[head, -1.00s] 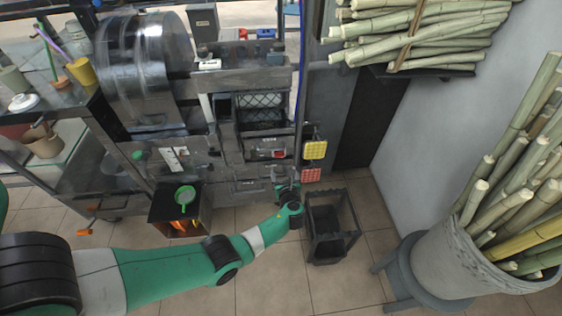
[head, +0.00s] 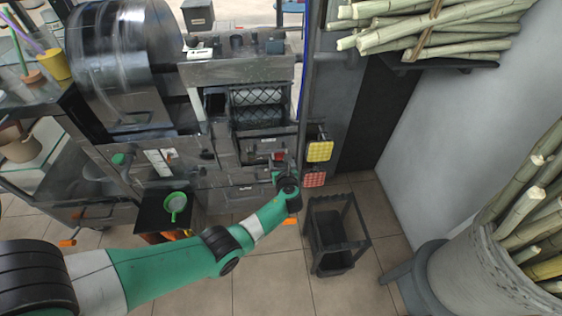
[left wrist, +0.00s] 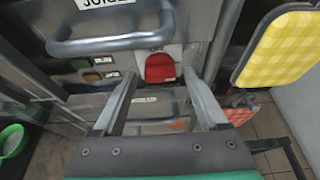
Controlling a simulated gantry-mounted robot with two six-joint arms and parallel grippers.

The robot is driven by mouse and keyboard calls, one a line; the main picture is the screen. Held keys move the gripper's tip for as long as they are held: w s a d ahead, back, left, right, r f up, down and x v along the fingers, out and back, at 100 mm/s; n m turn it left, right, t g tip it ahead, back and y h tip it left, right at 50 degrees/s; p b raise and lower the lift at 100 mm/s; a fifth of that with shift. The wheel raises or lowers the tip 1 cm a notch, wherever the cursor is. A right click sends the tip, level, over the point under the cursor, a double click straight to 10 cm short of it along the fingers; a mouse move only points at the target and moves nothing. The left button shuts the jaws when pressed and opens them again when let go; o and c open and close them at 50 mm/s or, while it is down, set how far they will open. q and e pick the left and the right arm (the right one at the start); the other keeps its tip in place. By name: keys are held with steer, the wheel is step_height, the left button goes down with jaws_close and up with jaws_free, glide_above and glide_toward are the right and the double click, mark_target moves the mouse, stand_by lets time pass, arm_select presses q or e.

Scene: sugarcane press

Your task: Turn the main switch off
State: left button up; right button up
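A red switch (left wrist: 160,68) sits on a pale plate on the front of the grey metal press, under a curved handle. A small part of it shows in the head view (head: 279,156). I take it for the main switch, but the label beside it is too small to read. My left gripper (head: 283,168) is at the press front, just below the switch. In the left wrist view the left gripper (left wrist: 160,76) has its two fingers apart and empty, with the switch between the tips. I cannot tell whether they touch. My right gripper is out of view.
A metal handle (left wrist: 110,43) lies just above the switch. A yellow checked pad (head: 319,151) and a red checked pad (head: 315,179) hang to the right. A black bin frame (head: 337,235) stands on the floor. A green strainer (head: 174,204) is at the left.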

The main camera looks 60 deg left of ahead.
arm_select(q)
jaws_close()
